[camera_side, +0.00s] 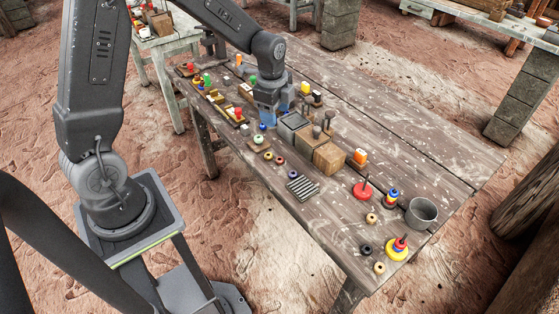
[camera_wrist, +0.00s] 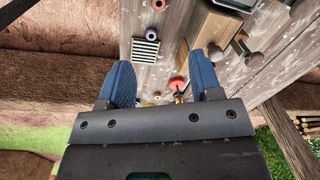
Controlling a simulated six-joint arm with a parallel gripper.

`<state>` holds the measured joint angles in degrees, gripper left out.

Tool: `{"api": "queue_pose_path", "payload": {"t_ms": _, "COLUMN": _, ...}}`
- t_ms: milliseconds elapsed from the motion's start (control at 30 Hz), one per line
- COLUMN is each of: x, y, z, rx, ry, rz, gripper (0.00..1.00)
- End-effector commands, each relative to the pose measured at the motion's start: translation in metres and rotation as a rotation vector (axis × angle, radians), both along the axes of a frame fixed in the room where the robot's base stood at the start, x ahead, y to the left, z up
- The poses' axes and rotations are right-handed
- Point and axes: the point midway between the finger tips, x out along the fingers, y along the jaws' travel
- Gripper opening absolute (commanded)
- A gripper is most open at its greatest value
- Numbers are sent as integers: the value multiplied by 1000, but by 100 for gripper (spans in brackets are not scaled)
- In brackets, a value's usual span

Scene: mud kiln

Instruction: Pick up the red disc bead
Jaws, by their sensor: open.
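In the side view, a wide red disc (camera_side: 362,191) lies flat on the table with a dark upright peg at it. It shows small between my fingers in the wrist view (camera_wrist: 176,84), well beyond them. A small dark red ring bead (camera_side: 279,160) lies nearer my gripper, in a row of small beads. A reddish ring bead (camera_wrist: 159,5) shows at the top edge of the wrist view; I cannot tell if it is the same one. My gripper (camera_side: 266,119) is over the table behind the bead row, blue fingers apart, with nothing held. I cannot tell which red piece is the named bead.
A grey box (camera_side: 291,127) and a wooden block (camera_side: 329,158) stand close right of my gripper. A ridged grey block (camera_side: 302,187) lies in front. A metal cup (camera_side: 420,213) and a ring stack (camera_side: 397,250) stand at the table's near right end.

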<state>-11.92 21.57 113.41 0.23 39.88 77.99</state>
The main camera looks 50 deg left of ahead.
Motion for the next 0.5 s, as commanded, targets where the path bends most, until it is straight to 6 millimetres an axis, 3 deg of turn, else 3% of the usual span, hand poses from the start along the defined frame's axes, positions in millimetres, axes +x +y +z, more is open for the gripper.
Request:
{"api": "queue_pose_path", "payload": {"t_ms": 33, "x": 4, "y": 4, "z": -14, "rx": -1, "ry": 20, "rz": -40, "gripper": 58}}
{"api": "queue_pose_path", "payload": {"t_ms": 333, "x": 11, "y": 12, "z": -52, "rx": 0, "ry": 49, "rz": -131, "gripper": 58}}
{"api": "queue_pose_path", "payload": {"t_ms": 500, "x": 12, "y": 12, "z": -85, "rx": -1, "ry": 50, "rz": -130, "gripper": 58}}
